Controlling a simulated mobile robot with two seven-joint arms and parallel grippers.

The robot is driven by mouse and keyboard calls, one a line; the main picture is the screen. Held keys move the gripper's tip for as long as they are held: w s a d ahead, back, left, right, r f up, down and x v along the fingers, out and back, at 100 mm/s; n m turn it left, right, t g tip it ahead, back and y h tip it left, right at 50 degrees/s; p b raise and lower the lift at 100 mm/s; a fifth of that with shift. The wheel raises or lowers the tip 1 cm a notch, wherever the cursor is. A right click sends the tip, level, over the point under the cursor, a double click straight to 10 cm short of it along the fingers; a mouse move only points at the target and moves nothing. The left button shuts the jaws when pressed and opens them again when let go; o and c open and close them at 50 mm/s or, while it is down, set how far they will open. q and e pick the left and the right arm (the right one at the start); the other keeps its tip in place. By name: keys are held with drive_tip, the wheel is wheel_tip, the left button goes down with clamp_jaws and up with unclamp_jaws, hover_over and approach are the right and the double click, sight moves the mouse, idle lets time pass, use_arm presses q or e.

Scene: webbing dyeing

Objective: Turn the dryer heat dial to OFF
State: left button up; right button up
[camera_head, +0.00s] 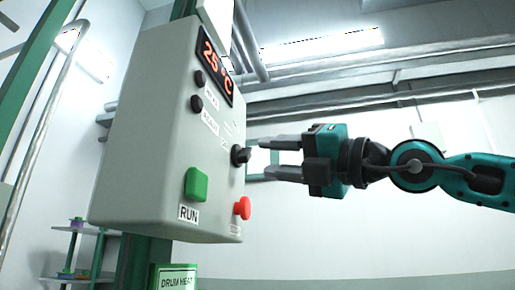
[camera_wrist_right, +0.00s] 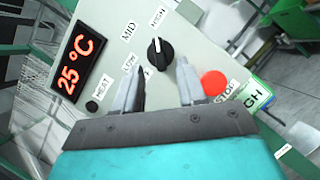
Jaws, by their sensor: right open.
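The black heat dial (camera_head: 240,154) sits on the face of the grey control box (camera_head: 150,120). In the right wrist view the dial (camera_wrist_right: 158,51) has a white mark pointing up toward the HIGH label, with MID and LOW labels to its left. No OFF label can be read; the fingers cover part of the panel. My right gripper (camera_head: 262,158) is open and empty, level with the dial and just in front of it. In the right wrist view its fingertips (camera_wrist_right: 155,66) lie either side of the dial's lower end; contact cannot be told. My left gripper is out of view.
A red stop button (camera_wrist_right: 214,83) lies close to the right finger. A green RUN button (camera_head: 196,184) and two small black knobs (camera_head: 197,90) are on the box. The display (camera_head: 215,71) reads 25 °C. A green DRUM HEAT sign (camera_head: 176,277) is below.

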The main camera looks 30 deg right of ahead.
sight(250, 156)
drive_tip(key=shift+p+x, duration=0.35)
drive_tip(key=shift+x, duration=1.7)
clamp_jaws()
